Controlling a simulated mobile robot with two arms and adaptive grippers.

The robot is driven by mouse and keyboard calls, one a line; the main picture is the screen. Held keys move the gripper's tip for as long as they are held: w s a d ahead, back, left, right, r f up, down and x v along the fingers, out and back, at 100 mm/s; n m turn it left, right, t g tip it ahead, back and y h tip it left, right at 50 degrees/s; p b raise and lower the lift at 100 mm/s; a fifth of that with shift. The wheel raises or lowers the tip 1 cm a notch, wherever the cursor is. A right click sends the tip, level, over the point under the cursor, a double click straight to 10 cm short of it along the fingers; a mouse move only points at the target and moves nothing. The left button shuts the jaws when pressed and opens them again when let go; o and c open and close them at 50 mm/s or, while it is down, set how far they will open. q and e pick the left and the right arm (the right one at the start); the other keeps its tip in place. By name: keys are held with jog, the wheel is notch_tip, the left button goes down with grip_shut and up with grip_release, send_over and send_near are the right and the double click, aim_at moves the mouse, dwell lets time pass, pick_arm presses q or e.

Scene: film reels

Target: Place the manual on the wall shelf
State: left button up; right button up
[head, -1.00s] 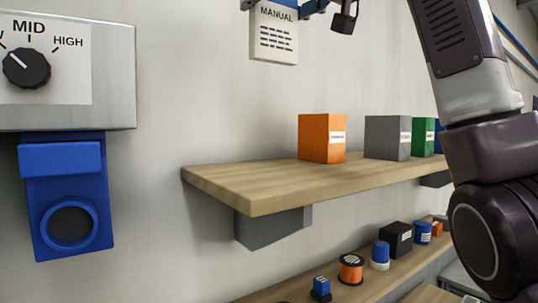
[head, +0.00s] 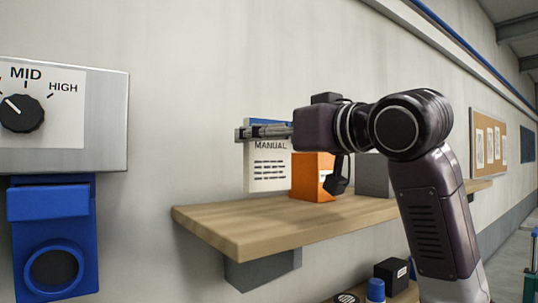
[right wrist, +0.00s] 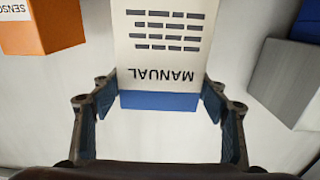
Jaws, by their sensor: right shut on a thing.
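The manual (head: 268,176) is a white upright booklet with a blue top band and black print. It is just left of the orange box, with its lower edge level in the picture with the back of the wall shelf (head: 214,223). I cannot tell whether it touches the shelf. My right gripper (head: 263,131) is shut on its top part, coming from the right. In the right wrist view the manual (right wrist: 165,42) appears upside down, with the blue band between the fingers (right wrist: 160,98). My left gripper is not in view.
An orange box (head: 312,180) and a grey box (head: 373,177) stand on the shelf to the right of the manual. The shelf's left end is clear. A panel with a knob (head: 21,113) and a blue holder (head: 50,240) are on the wall at left.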

aim_at(271, 157)
notch_tip(271, 157, down, 3)
jog(key=shift+a+p, duration=0.15)
jog(key=shift+p, duration=0.25)
jog(key=shift+f, duration=0.4)
jog(key=o, duration=1.2)
jog(key=shift+f, duration=0.1)
jog(key=shift+o, duration=0.2)
jog(key=shift+s, duration=0.1)
jog(key=b+v, duration=0.5)
jog(key=v, duration=0.6)
jog(key=shift+b, duration=0.35)
jog(key=shift+s+d, duration=0.3)
jog(key=shift+s, duration=0.1)
